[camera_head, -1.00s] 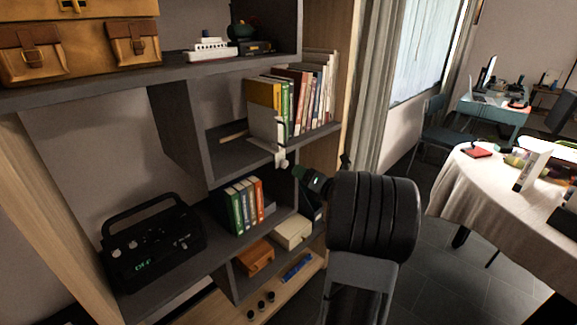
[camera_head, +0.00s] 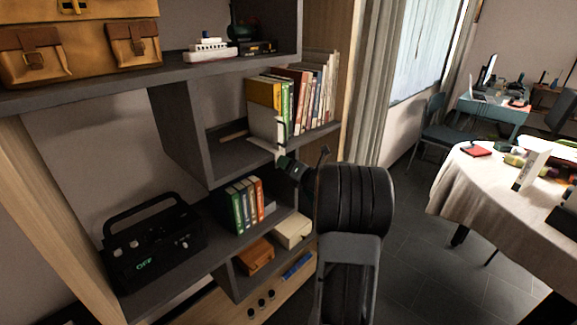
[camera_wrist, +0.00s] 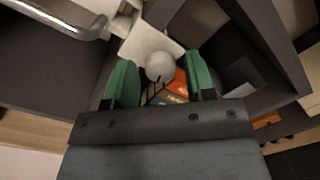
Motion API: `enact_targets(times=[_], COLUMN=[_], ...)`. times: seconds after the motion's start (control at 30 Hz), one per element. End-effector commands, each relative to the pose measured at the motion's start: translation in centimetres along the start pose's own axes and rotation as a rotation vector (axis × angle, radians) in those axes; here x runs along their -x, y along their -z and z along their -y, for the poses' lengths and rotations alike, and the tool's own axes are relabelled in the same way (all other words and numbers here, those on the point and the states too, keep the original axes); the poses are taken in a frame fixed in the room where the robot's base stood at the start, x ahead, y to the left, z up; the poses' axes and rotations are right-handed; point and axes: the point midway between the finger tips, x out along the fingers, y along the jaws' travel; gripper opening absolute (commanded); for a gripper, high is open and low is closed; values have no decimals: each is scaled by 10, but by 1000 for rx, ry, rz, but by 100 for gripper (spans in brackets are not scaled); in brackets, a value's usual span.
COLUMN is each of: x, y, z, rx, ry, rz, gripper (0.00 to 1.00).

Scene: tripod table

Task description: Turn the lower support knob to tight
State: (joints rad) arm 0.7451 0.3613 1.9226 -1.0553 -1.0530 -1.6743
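A round white knob (camera_wrist: 160,67) shows in the wrist view, below a pale bracket plate (camera_wrist: 145,38). This bracket (camera_head: 280,149) also shows in the head view at the front edge of the middle shelf, beside the bookend. My gripper (camera_wrist: 160,57) is open, with one green finger on each side of the knob. Gaps show between the knob and both fingers. In the head view my gripper (camera_head: 285,164) is just below the bracket and hides the knob. I cannot tell how tight the knob is.
Upright books (camera_head: 242,204) stand on the lower shelf close below my gripper. More books (camera_head: 300,98) stand on the middle shelf (camera_head: 215,180). A black radio (camera_head: 150,245) sits lower left. A curved metal bar (camera_wrist: 60,22) crosses the wrist view's upper left.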

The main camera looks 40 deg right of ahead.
Motion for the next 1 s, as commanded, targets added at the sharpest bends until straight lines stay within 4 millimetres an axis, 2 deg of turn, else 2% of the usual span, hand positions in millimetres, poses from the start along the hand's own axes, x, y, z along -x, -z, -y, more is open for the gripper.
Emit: enact_targets(times=[0.03,0.43,0.77,1.0], x=[0,0,0,0], y=[0,0,0,0], z=[0,0,0,1], rx=[0,0,-65,-245], ry=[0,0,3,12], rz=[0,0,-3,-12], gripper=[45,8,8,8])
